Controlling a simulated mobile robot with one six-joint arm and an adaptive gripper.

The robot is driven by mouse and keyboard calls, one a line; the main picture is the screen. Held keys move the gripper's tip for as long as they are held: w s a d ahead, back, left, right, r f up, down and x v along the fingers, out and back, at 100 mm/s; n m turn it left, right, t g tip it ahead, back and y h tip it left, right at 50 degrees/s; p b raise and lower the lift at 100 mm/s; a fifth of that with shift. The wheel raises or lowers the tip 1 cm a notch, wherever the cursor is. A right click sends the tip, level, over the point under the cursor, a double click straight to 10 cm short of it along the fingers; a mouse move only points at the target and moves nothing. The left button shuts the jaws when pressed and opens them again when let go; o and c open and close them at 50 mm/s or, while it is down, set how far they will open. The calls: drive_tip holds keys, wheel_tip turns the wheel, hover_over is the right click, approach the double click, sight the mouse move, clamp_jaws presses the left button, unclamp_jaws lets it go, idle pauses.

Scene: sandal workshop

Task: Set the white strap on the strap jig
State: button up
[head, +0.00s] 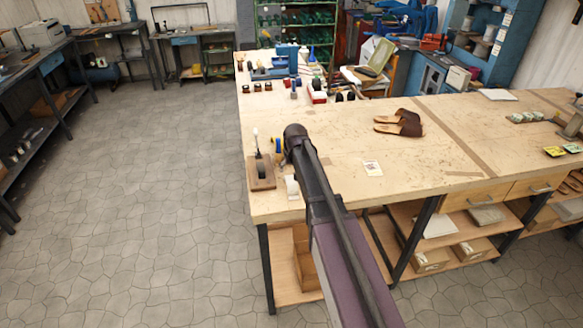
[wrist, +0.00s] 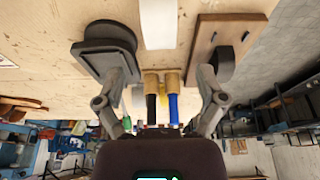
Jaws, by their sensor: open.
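The white strap (wrist: 158,22) lies on the bench in the wrist view, ahead of my gripper (wrist: 162,78) and centred between its fingers. The strap also shows in the head view (head: 292,187), just left of my arm. What I take for the strap jig, a wooden board with a dark rounded form (wrist: 207,40), lies right of the strap in the wrist view. It is near the bench's left edge in the head view (head: 262,184). My gripper is open, with nothing held between its fingers. In the head view my arm hides it.
Two handled tools, one black (wrist: 151,100) and one blue (wrist: 173,103), stand beyond the strap. A dark rounded thing (wrist: 105,35) is by the left finger. Brown sandals (head: 402,123) and a small card (head: 372,168) lie on the workbench (head: 330,150), with clear wood between.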

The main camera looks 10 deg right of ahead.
drive_tip(key=shift+p+v, duration=1.85)
drive_tip(key=shift+v, duration=0.45)
drive_tip(key=shift+s, duration=0.15)
drive_tip(key=s+g, duration=0.3)
drive_tip(key=s, duration=2.2)
drive_tip(key=shift+s+f, duration=0.2)
drive_tip(key=shift+f, duration=0.2)
drive_tip(key=shift+o, duration=0.2)
drive_tip(key=shift+o, duration=0.4)
drive_tip(key=shift+w, duration=0.1)
drive_tip(key=w+r+t+p, duration=0.1)
drive_tip(key=w+r+t, duration=0.1)
drive_tip(key=w, duration=2.3)
drive_tip(key=shift+w+r+t+p, duration=0.15)
drive_tip(key=shift+w+t+p, duration=0.1)
drive_tip(key=shift+t+p, duration=0.15)
